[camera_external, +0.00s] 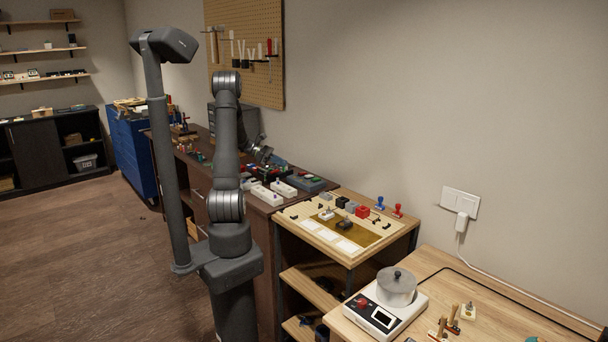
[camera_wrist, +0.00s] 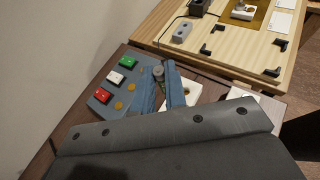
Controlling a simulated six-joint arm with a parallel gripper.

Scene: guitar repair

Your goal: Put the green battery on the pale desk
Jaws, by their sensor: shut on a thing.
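My gripper (camera_external: 262,154) is over the dark workbench in the external view. In the wrist view, its two blue-grey fingers (camera_wrist: 164,86) are close together on a small thing with a grey round end (camera_wrist: 158,72). The fingers hide most of this thing, and I cannot see whether it is green. No green battery can be clearly made out elsewhere. The pale desk (camera_external: 520,325) is at the lower right of the external view, with a scale and metal pot on it.
A grey panel (camera_wrist: 112,85) with green, white and red rectangles lies below my gripper. White holders (camera_external: 267,195) lie near the bench's end. Between bench and pale desk stands a pale wooden stand (camera_external: 375,247) with small parts. The scale (camera_external: 385,315) takes up the pale desk's left part.

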